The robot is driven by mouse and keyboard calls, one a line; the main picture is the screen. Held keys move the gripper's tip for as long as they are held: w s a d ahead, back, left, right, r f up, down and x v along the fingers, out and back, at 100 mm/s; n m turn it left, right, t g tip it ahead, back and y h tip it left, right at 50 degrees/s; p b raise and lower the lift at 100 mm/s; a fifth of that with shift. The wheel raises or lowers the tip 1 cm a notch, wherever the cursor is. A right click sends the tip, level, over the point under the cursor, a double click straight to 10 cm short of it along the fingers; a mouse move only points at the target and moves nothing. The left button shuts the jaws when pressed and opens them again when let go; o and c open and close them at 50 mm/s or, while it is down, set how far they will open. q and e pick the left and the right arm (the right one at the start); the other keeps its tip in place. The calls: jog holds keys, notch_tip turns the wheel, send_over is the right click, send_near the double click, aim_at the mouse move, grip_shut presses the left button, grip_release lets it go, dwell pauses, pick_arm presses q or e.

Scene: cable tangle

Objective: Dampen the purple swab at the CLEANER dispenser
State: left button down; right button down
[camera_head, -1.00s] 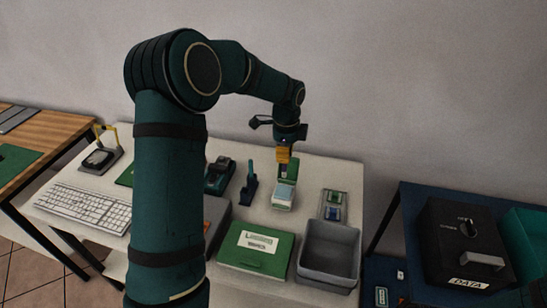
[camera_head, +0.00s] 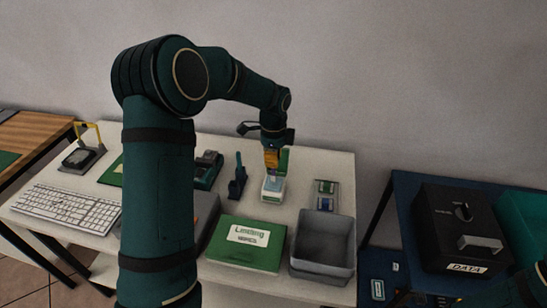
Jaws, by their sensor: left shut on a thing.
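My left gripper (camera_head: 271,160) is shut on a thin swab (camera_head: 272,173), of which a small purplish part shows below the fingers.
A green labelled box (camera_head: 245,247) and an empty grey bin (camera_head: 322,247) stand at the bench's front. A small rack with coloured pieces (camera_head: 326,195) lies right of the dispenser. A keyboard (camera_head: 65,208) is at left. A black DATA box (camera_head: 455,235) stands on the right-hand table.

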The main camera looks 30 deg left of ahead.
pick_arm(q)
jog(key=shift+f+b, duration=0.3)
jog(key=shift+f, duration=0.25)
dwell(0.9)
dwell(1.0)
jog(key=shift+r+p, duration=2.95)
jog(key=shift+r, duration=0.6)
jog(key=shift+f, duration=0.1)
